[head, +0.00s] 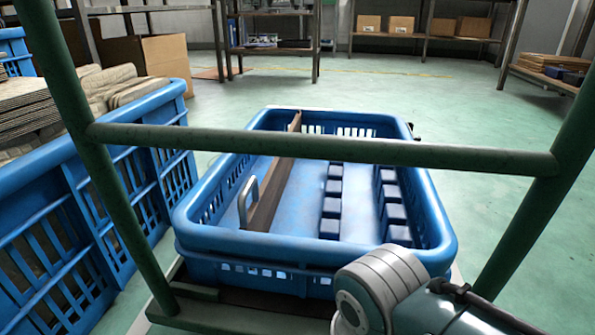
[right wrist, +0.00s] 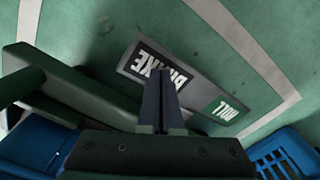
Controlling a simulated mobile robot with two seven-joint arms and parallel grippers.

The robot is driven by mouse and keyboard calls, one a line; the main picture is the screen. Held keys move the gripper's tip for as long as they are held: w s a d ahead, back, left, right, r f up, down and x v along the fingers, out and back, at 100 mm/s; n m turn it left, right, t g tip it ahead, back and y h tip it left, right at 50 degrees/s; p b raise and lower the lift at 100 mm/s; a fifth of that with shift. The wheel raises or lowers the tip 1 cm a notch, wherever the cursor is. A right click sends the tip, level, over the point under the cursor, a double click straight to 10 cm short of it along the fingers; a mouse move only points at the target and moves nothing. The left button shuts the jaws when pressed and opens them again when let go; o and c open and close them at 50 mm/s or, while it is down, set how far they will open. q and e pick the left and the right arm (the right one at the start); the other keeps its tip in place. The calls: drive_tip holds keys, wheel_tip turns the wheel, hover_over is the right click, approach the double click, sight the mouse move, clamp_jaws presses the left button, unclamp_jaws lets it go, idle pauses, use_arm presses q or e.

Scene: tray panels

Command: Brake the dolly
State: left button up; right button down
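The dolly has a green tubular handle frame (head: 330,147) across the head view and a dark deck (head: 255,306) at the bottom, under a blue crate (head: 280,248). In the right wrist view a grey plate (right wrist: 205,90) reads BRAKE at one end and has a green ROLL patch (right wrist: 222,109) at the other. My right gripper (right wrist: 162,74) has its dark fingers together, with nothing seen between them. Its tips overlap the BRAKE lettering in the picture; I cannot tell whether they touch it. My right gripper is hidden in the head view. My left gripper is not in view.
A blue bin (head: 60,215) with stacked panels stands close on the left. Shelves (head: 425,38) stand at the back. The green floor (head: 500,160) is clear on the right.

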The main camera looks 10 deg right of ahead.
drive_tip(key=shift+a+f+b, duration=0.1)
drive_tip(key=shift+f+b, duration=0.5)
drive_tip(key=shift+f, duration=0.2)
idle(0.4)
wheel_tip(320, 180, up, 7)
drive_tip(key=p, duration=0.8)
drive_tip(key=shift+r, duration=0.1)
